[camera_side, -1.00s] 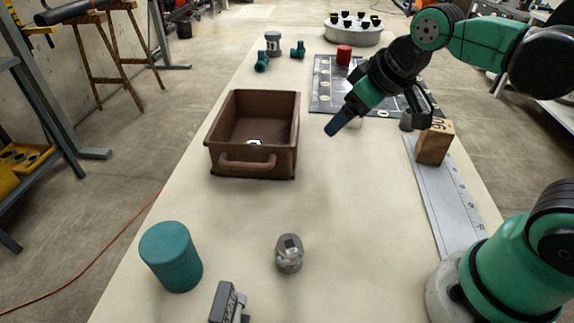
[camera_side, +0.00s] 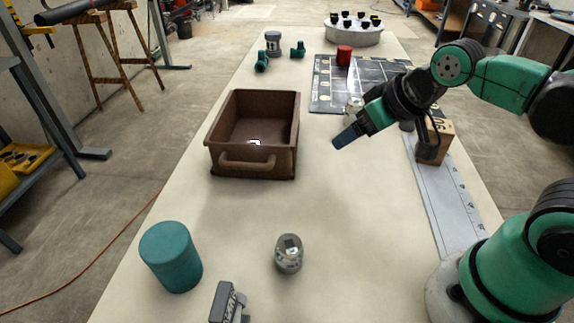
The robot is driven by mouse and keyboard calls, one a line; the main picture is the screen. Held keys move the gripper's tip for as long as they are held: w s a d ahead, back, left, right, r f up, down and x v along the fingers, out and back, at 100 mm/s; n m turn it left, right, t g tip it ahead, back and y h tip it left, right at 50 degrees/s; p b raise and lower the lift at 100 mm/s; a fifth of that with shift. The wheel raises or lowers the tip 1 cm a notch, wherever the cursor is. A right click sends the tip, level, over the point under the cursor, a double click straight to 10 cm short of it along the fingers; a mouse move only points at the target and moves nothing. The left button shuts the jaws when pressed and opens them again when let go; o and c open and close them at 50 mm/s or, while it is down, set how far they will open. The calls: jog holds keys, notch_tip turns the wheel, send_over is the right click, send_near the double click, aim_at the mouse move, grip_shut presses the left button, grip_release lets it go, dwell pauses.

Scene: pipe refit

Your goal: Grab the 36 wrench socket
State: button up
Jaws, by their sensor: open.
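A short silvery metal piece (camera_side: 289,253) with a dark square on top stands upright in the front middle of the table; it looks like a wrench socket, but I cannot read a size on it. Another small silvery piece (camera_side: 354,104) stands on the dark mat, partly behind my arm. A dark grey round piece (camera_side: 407,126) is mostly hidden behind my gripper. My gripper (camera_side: 386,145) is open and empty above the table, right of the brown bin. One finger points down-left; the other overlaps the wooden block in the picture. Both silvery pieces are apart from the fingers.
A brown bin (camera_side: 223,137) with a small piece inside stands left of centre. A teal cylinder (camera_side: 171,257) and a grey tool (camera_side: 227,301) are in front. A wooden block (camera_side: 444,142) and a ruler plate (camera_side: 447,205) lie right. The table's centre is clear.

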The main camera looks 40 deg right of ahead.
jog(key=shift+o, duration=0.8)
jog(key=m+t+y, duration=0.1)
jog(key=m+t, duration=0.3)
jog(key=m, duration=2.1)
send_over(357, 103)
jog(key=s+a, duration=0.3)
jog(key=a, duration=0.5)
notch_tip(357, 103, down, 4)
jog(key=d+f+m, duration=0.1)
jog(key=d+m, duration=0.1)
jog(key=m, duration=0.1)
jog(key=d+f+m+t+h, duration=0.1)
jog(key=d+f+m, duration=0.1)
jog(key=d+m, duration=0.1)
jog(key=d+f+m+t, duration=0.1)
jog(key=d+m, duration=0.2)
jog(key=m, duration=0.2)
jog(key=shift+s+f, duration=0.15)
jog(key=shift+f, duration=0.1)
jog(key=shift+w+d+f, duration=0.15)
jog(key=shift+w, duration=0.05)
jog(key=shift+x, duration=2.55)
